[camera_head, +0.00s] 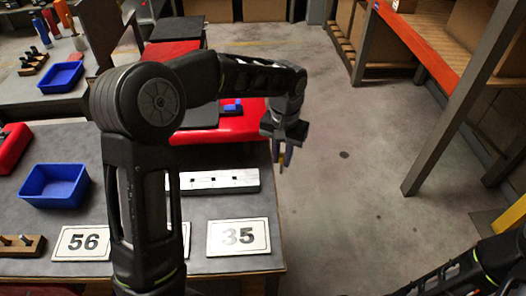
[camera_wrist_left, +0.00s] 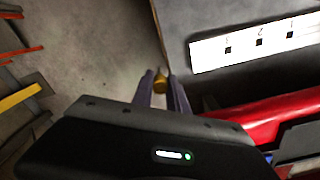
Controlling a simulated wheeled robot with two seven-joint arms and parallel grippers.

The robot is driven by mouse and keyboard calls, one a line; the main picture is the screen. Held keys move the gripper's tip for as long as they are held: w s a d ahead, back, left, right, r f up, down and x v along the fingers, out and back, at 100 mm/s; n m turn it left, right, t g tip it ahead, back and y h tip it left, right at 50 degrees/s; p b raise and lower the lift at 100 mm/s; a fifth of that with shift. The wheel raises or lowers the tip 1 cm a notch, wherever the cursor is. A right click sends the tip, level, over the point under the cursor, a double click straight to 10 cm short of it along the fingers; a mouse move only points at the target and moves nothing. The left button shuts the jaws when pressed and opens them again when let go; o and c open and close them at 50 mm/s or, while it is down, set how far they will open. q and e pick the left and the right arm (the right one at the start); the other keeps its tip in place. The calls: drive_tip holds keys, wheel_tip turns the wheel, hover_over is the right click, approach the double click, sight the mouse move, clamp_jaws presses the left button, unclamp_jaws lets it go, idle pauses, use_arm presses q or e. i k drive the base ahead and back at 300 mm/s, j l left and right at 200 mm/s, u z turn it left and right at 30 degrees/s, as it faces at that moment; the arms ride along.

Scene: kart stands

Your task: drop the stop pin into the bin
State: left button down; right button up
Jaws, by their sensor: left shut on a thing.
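My left gripper (camera_head: 283,158) is shut on the stop pin, a small brass-coloured peg (camera_wrist_left: 160,84). The pin also shows as a small orange-yellow tip (camera_head: 282,165) in the head view. The gripper hangs over the floor, just past the right edge of the table. A blue bin (camera_head: 32,201) stands on the near table at the left, well away from the gripper. It looks empty. A second blue bin (camera_head: 60,77) is on the far table. My right arm shows at the lower right, but its gripper is out of view.
A white strip with square holes (camera_head: 246,179) lies on the near table (camera_head: 120,213), behind number cards 56 (camera_head: 83,243) and 35 (camera_head: 238,237). A red kart body (camera_head: 210,128) is behind it. A wooden peg rack (camera_head: 22,246) is at left. Shelving (camera_head: 430,100) stands right.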

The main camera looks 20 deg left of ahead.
sight(58, 187)
drive_tip(key=k+j, duration=0.2)
drive_tip(key=k, duration=0.15)
drive_tip(key=k+j, duration=0.25)
drive_tip(key=k+u, duration=0.1)
drive_tip(key=u, duration=1.85)
drive_tip(key=z, duration=0.8)
drive_tip(key=j+z, duration=0.45)
drive_tip(key=k+j+z, duration=0.15)
drive_tip(key=j+z, duration=0.3)
drive_tip(key=k+j+z, duration=0.2)
drive_tip(key=j+z, duration=0.25)
drive_tip(key=k+j, duration=0.15)
drive_tip(key=j, duration=0.15)
drive_tip(key=k+j, duration=0.1)
drive_tip(key=j, duration=0.15)
drive_tip(key=k+j+z, duration=0.1)
drive_tip(key=j, duration=0.2)
drive_tip(key=k, duration=0.05)
